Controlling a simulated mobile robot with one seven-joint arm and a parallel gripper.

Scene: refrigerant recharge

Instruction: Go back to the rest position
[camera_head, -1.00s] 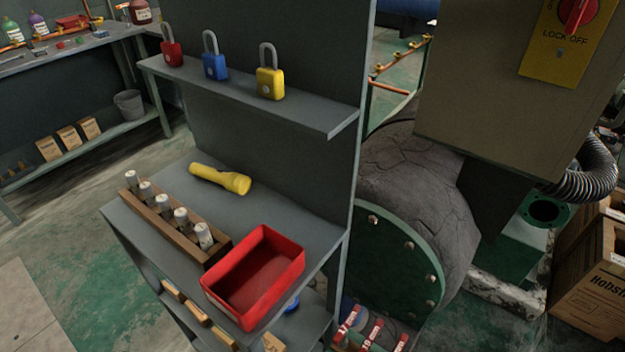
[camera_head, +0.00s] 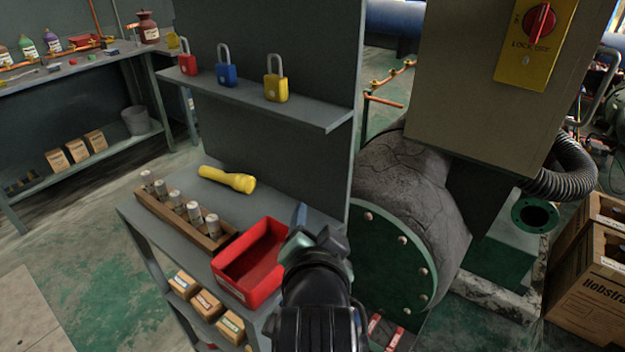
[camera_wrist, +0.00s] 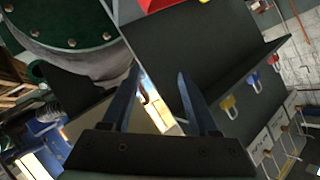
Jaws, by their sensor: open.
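My gripper (camera_head: 316,240) is in the head view at the lower middle, in front of the right end of the grey shelf unit. In the wrist view my gripper (camera_wrist: 160,88) shows two blue fingers spread apart with nothing between them. In the head view it overlaps the right edge of the red tray (camera_head: 262,240); I cannot tell how far apart they are in depth. The red tray is empty and sits on the shelf unit's middle board.
A wooden rack (camera_head: 170,216) of several cylinders and a yellow flashlight (camera_head: 227,179) lie left of the tray. Red, blue and yellow padlocks (camera_head: 276,84) stand on the upper shelf. A lock-off switch box (camera_head: 535,35) and a round green flange (camera_head: 395,262) are at right.

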